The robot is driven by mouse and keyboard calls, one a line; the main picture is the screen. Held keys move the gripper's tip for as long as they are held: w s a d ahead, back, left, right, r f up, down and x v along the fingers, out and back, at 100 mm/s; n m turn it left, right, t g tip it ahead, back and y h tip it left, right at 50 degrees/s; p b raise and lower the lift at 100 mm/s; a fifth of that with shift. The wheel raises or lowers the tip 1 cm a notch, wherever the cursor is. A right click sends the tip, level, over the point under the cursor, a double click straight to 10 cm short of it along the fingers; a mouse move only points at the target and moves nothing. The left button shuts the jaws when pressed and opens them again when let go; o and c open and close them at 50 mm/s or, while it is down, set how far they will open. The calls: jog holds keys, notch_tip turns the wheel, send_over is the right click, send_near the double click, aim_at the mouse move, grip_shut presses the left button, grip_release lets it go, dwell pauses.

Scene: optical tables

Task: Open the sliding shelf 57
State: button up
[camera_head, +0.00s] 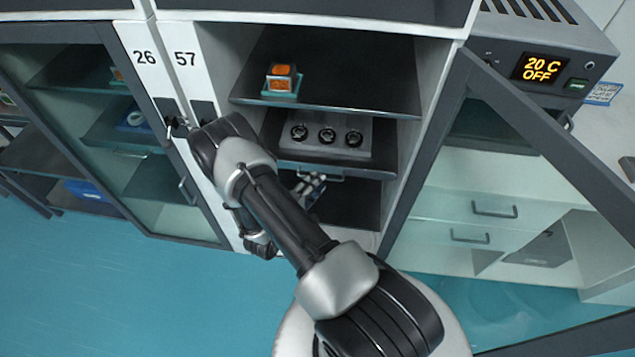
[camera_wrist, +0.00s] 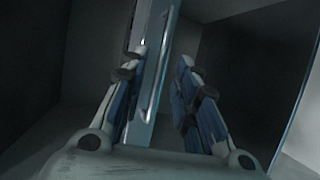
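Cabinet 57, marked by its number label (camera_head: 185,58), stands open. Inside is a sliding shelf (camera_head: 375,168) with a slim handle (camera_head: 322,177) on its front edge. A grey holder (camera_head: 356,124) with black round pieces rests on it. My gripper (camera_head: 312,186) is in the cabinet, just below this front edge and partly hidden by my arm. In the wrist view, my gripper (camera_wrist: 166,62) has its fingers apart. The shelf's front edge and handle (camera_wrist: 158,85) show upright between and beyond the fingers. I cannot tell whether a finger touches the handle.
An upper shelf (camera_head: 345,97) carries an orange item in a pale holder (camera_head: 283,82). The glass door (camera_head: 575,150) is swung open to the right. Cabinet 26, behind its glass door (camera_head: 165,190), is shut on the left. A device reading "20 C OFF" (camera_head: 540,67) sits at upper right. The blue floor (camera_head: 130,290) is clear.

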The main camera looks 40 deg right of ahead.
jog(key=shift+x, duration=1.1)
jog(key=shift+c, duration=0.6)
grip_shut()
